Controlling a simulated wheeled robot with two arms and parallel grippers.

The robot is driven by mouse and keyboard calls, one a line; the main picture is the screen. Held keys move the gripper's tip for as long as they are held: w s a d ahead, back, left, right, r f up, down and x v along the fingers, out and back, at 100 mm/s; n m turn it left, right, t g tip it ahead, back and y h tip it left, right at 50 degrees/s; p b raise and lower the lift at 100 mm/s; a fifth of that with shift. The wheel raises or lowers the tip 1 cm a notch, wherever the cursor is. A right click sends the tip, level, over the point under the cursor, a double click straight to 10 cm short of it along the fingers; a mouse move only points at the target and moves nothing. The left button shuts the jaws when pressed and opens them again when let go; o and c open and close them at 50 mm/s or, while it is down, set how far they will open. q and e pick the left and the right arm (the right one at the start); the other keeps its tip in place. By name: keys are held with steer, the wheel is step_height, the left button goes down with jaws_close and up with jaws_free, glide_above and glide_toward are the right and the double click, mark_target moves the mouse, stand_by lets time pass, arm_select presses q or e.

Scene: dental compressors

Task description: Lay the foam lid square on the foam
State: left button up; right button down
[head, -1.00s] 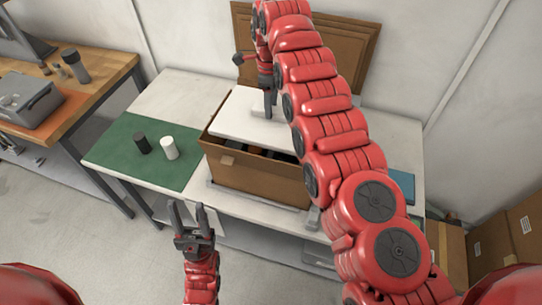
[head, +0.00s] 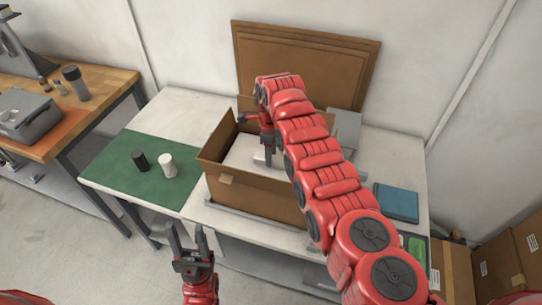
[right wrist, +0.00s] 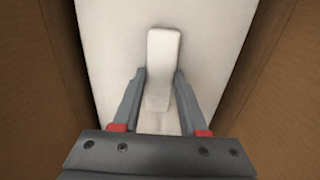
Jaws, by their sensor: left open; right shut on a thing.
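The white foam lid (head: 242,150) is down inside the open brown cardboard box (head: 250,196), below its rim. In the right wrist view the lid (right wrist: 215,50) lies between the box walls, with a dark gap along each side. My right gripper (head: 268,158) is inside the box, its fingers (right wrist: 160,78) shut on the lid's raised white handle (right wrist: 163,55). The foam under the lid is hidden, so I cannot tell whether the lid touches it. My left gripper (head: 187,240) is open and empty, in front of the table and apart from the box.
A black cylinder (head: 140,161) and a white cylinder (head: 167,165) stand on the green mat (head: 120,172) left of the box. A blue book-like item (head: 397,202) lies to the right. Brown cardboard panels (head: 310,65) lean on the wall behind.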

step_height(320, 180, down, 2)
steer(key=shift+f, duration=0.1)
steer(key=shift+c, duration=2.2)
jaws_free()
steer(key=shift+r, duration=0.25)
steer(key=shift+r, duration=0.25)
step_height(320, 180, up, 11)
steer(key=b, duration=0.2)
steer(key=shift+r+b, duration=0.15)
steer(key=shift+b, duration=0.15)
